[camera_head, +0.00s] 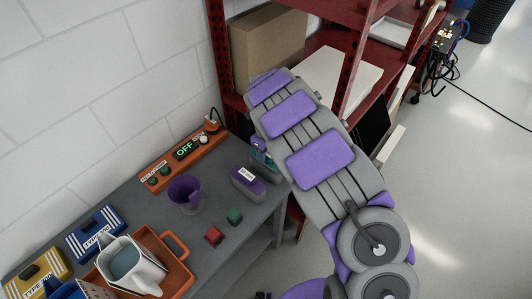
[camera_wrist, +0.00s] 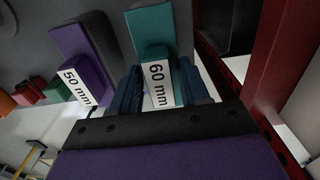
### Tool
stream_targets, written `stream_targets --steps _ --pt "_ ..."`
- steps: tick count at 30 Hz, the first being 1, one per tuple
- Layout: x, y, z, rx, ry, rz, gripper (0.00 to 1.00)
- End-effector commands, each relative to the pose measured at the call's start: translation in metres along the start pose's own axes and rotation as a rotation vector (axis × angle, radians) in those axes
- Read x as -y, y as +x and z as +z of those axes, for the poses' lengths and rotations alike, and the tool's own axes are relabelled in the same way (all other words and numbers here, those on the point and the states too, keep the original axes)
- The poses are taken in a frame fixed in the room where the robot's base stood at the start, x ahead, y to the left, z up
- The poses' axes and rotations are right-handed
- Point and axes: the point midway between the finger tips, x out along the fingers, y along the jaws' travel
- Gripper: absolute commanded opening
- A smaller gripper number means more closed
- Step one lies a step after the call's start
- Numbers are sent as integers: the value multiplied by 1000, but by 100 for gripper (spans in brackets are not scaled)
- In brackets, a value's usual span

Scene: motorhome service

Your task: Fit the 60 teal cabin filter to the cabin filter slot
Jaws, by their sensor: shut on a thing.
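The teal cabin filter (camera_wrist: 150,32) stands out in the wrist view, with a "60 mm" label (camera_wrist: 158,84) on its teal grip block. My gripper (camera_wrist: 160,88) is shut on that block, one dark finger on each side. In the head view my arm covers most of the gripper, and only a little teal of the filter (camera_head: 262,158) shows at the table's right end. I cannot tell whether the filter touches the table. A purple filter labelled "50 mm" (camera_wrist: 83,62) is beside it, also seen in the head view (camera_head: 247,184). I cannot make out the filter slot.
The grey table (camera_head: 215,265) also holds a purple funnel (camera_head: 185,190), red (camera_head: 214,236) and green (camera_head: 234,215) blocks, and an orange tray (camera_head: 176,272) with a jug (camera_head: 128,262). An orange switch panel (camera_head: 178,165) reads "OFF". A red shelf rack (camera_head: 352,75) stands close behind my arm.

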Motion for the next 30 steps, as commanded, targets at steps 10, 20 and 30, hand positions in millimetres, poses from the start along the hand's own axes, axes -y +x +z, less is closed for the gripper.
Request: stream_targets --steps 10,20,30 --pt "0 -27 0 1 -1 -1 0" --pt "0 -51 0 0 -1 0 0" --pt "0 -75 1 2 0 -2 0"
